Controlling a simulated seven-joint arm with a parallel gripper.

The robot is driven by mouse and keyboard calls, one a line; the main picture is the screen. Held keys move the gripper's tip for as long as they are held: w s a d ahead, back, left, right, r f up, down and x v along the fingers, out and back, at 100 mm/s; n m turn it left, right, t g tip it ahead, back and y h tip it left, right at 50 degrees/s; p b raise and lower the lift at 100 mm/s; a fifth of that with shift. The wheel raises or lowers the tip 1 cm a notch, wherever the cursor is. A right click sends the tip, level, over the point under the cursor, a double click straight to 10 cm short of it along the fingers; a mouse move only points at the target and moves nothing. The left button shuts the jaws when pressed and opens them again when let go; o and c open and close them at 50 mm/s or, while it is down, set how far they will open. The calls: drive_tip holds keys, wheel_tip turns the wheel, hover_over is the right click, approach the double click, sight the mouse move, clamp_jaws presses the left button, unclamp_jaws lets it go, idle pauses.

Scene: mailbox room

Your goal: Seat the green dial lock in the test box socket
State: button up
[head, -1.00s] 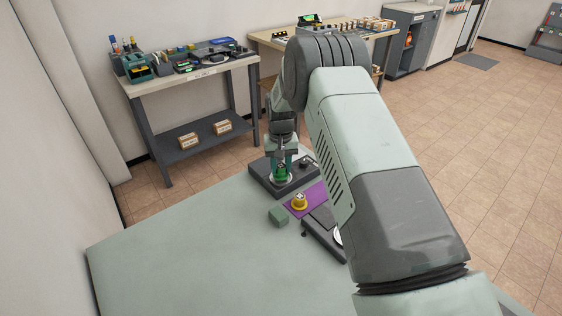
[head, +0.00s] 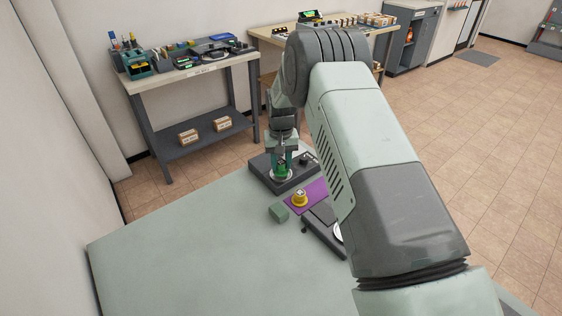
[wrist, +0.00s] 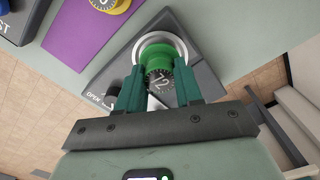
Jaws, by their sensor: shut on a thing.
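The green dial lock (wrist: 160,58) is between the fingers of my gripper (wrist: 152,88), which is shut on it. The lock is at the round silver-rimmed socket (wrist: 188,46) of a dark box (wrist: 203,78) marked OPEN. In the head view the green lock (head: 282,172) is low at the top of the dark box (head: 264,170), under my gripper (head: 282,163). The lock appears to be within the ring, but I cannot tell whether it is fully down. The fingers hide part of it.
A yellow dial lock (head: 300,198) stands on a purple mat (head: 318,193) nearby. The table's left part (head: 190,250) is clear. Workbenches stand behind.

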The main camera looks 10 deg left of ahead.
drive_tip(key=shift+f, duration=0.2)
drive_tip(key=shift+f, duration=0.4)
drive_tip(key=shift+f, duration=0.15)
idle(0.3)
drive_tip(key=o, duration=1.4)
drive_tip(key=shift+c, duration=0.2)
drive_tip(key=shift+r, duration=3.05)
